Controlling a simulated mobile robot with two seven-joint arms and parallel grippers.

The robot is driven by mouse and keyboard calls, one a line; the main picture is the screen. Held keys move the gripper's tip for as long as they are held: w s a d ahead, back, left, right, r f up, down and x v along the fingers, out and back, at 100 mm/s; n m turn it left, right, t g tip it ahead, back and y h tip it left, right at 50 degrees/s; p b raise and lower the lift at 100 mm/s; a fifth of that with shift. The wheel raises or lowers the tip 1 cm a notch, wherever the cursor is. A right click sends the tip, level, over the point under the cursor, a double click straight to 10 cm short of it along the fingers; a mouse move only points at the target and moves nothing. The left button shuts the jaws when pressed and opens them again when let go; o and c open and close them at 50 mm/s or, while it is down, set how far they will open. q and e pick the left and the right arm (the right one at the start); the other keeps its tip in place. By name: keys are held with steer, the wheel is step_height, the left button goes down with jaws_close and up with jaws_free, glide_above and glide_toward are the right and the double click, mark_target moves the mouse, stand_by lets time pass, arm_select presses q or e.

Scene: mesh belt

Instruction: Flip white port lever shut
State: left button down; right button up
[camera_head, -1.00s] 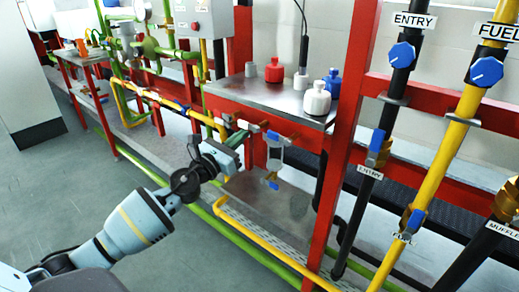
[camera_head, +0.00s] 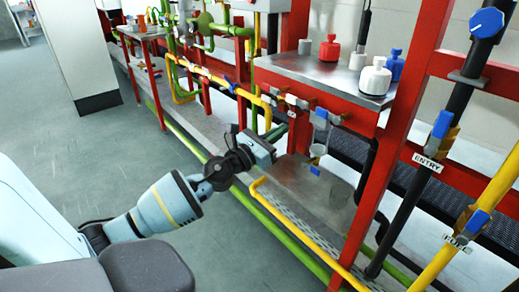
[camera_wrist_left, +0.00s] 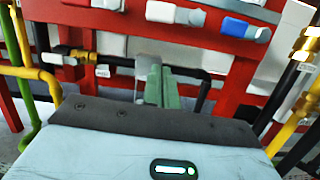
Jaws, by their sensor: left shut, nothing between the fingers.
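In the left wrist view a white lever (camera_wrist_left: 175,13) shows at the top, on the red rail, with a blue lever (camera_wrist_left: 245,29) to its right. In the head view small valves sit under the front edge of the metal shelf; a white lever (camera_head: 292,99) shows there, small and hard to make out, and a blue one (camera_head: 320,115) to its right. My left gripper (camera_head: 281,132) is below and in front of these valves, apart from them. Its green fingers (camera_wrist_left: 161,88) are shut and empty, below the white lever in the wrist view. My right gripper is not in view.
The metal shelf (camera_head: 300,68) holds a red bottle (camera_head: 330,48), a white bottle (camera_head: 374,77) and a blue bottle (camera_head: 396,65). Red posts, yellow pipes and a black pipe labelled ENTRY (camera_head: 425,162) stand to the right. The grey floor (camera_head: 130,150) on the left is clear.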

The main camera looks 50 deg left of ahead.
arm_select(q)
steer(key=b+v, duration=0.1)
steer(key=v, duration=0.6)
steer(key=shift+s, duration=0.25)
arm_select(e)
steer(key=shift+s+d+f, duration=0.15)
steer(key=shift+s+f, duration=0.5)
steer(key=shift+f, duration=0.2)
